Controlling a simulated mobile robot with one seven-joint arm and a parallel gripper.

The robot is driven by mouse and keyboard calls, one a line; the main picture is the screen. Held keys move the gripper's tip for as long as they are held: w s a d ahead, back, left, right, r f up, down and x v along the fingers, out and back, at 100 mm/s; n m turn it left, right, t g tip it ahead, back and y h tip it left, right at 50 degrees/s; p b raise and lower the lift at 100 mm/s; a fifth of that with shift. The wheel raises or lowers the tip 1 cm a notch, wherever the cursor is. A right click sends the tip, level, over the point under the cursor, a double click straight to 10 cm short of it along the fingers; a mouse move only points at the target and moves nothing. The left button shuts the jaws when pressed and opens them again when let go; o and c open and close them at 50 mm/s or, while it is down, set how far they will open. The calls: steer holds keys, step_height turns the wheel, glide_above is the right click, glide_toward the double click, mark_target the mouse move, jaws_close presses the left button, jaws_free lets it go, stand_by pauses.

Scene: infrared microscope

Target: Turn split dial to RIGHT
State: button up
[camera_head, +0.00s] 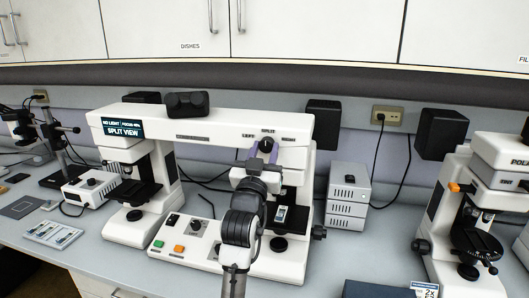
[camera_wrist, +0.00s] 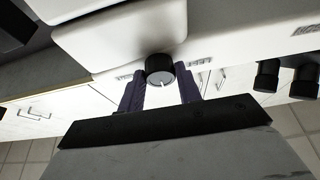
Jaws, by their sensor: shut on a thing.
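The split dial (camera_wrist: 159,68) is a small black knob on the front of the white microscope bridge (camera_head: 215,125). In the wrist view it sits between the purple fingers of my gripper (camera_wrist: 159,76), which is shut on it. The dial's white mark points down in that upside-down view, between the two side labels. In the head view my gripper (camera_head: 265,147) covers most of the dial, below the SPLIT label (camera_head: 268,131). LEFT (camera_head: 248,136) is at its left and another small label (camera_head: 288,140) at its right. The screen (camera_head: 123,130) reads SPLIT VIEW.
A control base (camera_head: 186,247) with green and orange buttons lies below the bridge. A microscope stage with a slide (camera_head: 281,214) stands right behind my arm. A white stacked unit (camera_head: 347,197) and another microscope (camera_head: 470,210) stand farther right. Black eyepieces (camera_head: 187,104) top the bridge.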

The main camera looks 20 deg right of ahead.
steer(key=shift+f+m+b, duration=0.15)
steer(key=shift+m+b, duration=0.15)
steer(key=shift+b, duration=0.05)
steer(key=shift+a+f+m+g+h+b, duration=0.15)
steer(key=shift+m+g+h+b, duration=0.15)
steer(key=shift+m+b, duration=0.45)
steer(key=m+g+h+b, duration=0.1)
steer(key=m+b, duration=0.2)
steer(key=b, duration=0.1)
steer(key=shift+w, duration=0.1)
steer(key=m+g+h+b, duration=0.1)
steer(key=m, duration=0.1)
steer(key=m+g+b, duration=0.1)
steer(key=m+b, duration=0.1)
steer(key=shift+m+h+b, duration=0.25)
steer(key=shift+h+b, duration=0.05)
steer(key=shift+h, duration=0.1)
steer(key=shift+a+r+m+g+b, duration=0.15)
steer(key=shift+m+g+b, duration=0.3)
steer(key=shift+m, duration=0.35)
steer(key=shift+d+r+m+g+b, duration=0.15)
steer(key=shift+m+g+b, duration=0.25)
steer(key=shift+m, duration=0.4)
steer(key=shift+a, duration=0.1)
steer(key=o, duration=1)
steer(key=shift+r, duration=0.1)
